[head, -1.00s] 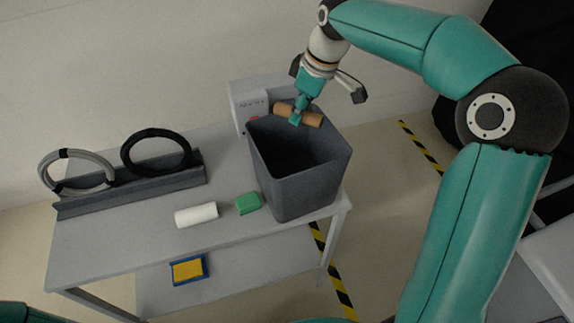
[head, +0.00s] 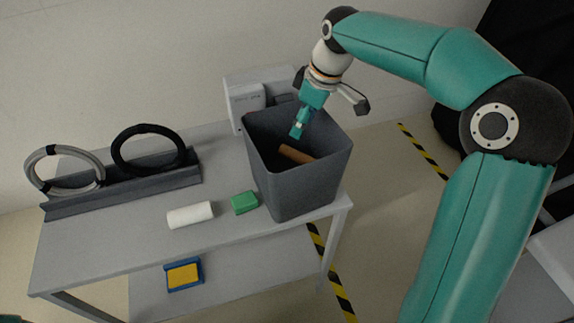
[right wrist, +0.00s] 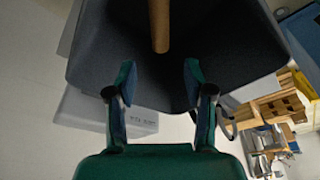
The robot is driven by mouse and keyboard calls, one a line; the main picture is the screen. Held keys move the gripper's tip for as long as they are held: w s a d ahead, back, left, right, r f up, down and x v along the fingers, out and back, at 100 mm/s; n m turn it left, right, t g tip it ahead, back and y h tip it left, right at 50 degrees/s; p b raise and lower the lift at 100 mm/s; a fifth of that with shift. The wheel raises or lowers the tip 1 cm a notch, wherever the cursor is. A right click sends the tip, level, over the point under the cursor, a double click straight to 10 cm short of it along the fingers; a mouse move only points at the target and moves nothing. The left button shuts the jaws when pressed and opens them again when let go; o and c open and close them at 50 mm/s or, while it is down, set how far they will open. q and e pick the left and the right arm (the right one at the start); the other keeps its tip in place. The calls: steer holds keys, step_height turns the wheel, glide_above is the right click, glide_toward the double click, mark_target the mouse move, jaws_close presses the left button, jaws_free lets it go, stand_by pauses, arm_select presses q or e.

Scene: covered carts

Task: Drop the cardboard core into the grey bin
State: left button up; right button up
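The cardboard core (head: 294,154) is a brown tube inside the grey bin (head: 300,190), below the rim and apart from my right gripper. The bin stands at the right end of the grey table. My right gripper (head: 299,131) points down into the bin's mouth. In the right wrist view its two fingers (right wrist: 158,85) are spread with nothing between them, and the core (right wrist: 159,25) shows beyond the fingertips inside the dark bin. Whether the core touches the bin's floor is hard to tell. My left gripper is not in view.
On the table (head: 110,235) are a white roll (head: 190,215), a green block (head: 244,203), and a rack (head: 125,185) with a grey and a black ring. A whitish-grey box (head: 247,99) stands behind the bin. A blue and yellow item (head: 184,275) lies on the lower shelf.

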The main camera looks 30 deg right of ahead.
stand_by(0.3)
steer(key=v, duration=1.2)
steer(key=shift+f, duration=0.1)
